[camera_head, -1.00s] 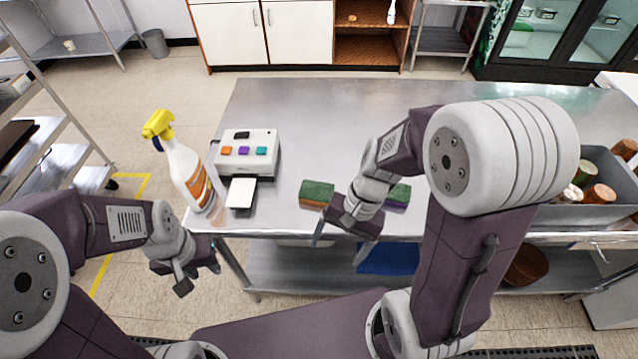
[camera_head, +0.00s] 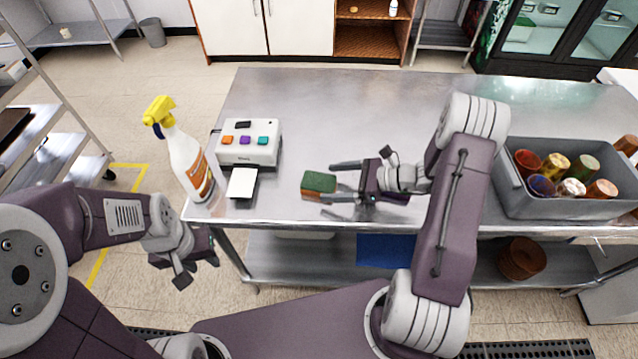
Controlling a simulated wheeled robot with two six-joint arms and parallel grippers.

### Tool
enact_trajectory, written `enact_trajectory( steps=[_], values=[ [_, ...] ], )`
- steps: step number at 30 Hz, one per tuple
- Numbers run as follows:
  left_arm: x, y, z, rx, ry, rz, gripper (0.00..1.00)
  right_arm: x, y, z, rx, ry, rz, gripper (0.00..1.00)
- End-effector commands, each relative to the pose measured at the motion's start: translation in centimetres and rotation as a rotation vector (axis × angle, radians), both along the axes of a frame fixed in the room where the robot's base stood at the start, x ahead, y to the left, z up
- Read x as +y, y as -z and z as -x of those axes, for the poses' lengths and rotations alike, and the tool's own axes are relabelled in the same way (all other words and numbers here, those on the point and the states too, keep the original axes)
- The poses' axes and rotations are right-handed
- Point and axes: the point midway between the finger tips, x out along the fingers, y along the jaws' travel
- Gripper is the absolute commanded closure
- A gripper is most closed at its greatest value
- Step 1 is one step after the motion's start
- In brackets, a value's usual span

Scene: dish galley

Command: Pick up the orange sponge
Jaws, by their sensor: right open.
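The orange sponge (camera_head: 318,185) has a green top and lies on the metal table near its front edge. My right gripper (camera_head: 336,181) is open and comes from the right, low over the table. Its two fingers point left, one behind and one in front of the sponge's right end. I cannot tell whether they touch it. A second sponge, purple with a green top in the earlier picture, is hidden behind my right gripper and wrist. My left gripper (camera_head: 192,270) hangs in front of the table's left corner, with nothing seen in it; its fingers look apart.
A spray bottle (camera_head: 187,160) with a yellow head stands at the table's left edge. Beside it is a white device (camera_head: 249,143) with coloured buttons and a white card. A grey bin (camera_head: 560,205) with several cans stands at the right. The table's back middle is clear.

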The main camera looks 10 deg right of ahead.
Motion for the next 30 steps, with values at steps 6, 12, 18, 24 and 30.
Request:
enact_trajectory(
  steps=[6, 12, 18, 24, 30],
  values=[
    [0.0, -0.5, 0.0, 0.0, 0.0, 0.0, 0.64, 3.1, 1.3, -1.9, 0.002, -0.005, 0.0, 0.15],
    [0.0, -0.5, 0.0, 0.0, 0.0, 0.0, 0.64, 3.9, 1.7, -2.4, 0.0, -0.002, 0.0, 0.15],
    [0.0, -0.5, 0.0, 0.0, 0.0, 0.0, 0.64, 3.9, 1.7, -2.3, 0.0, -0.002, 0.001, 0.41],
    [0.0, -0.5, 0.0, 0.0, 0.0, 0.0, 0.64, 3.9, 1.7, -2.3, 0.0, -0.002, 0.001, 0.79],
    [0.0, -0.5, 0.0, 0.0, 0.0, 0.0, 0.64, 3.9, 1.6, -2.3, 0.0, -0.002, 0.001, 0.79]
  ],
)
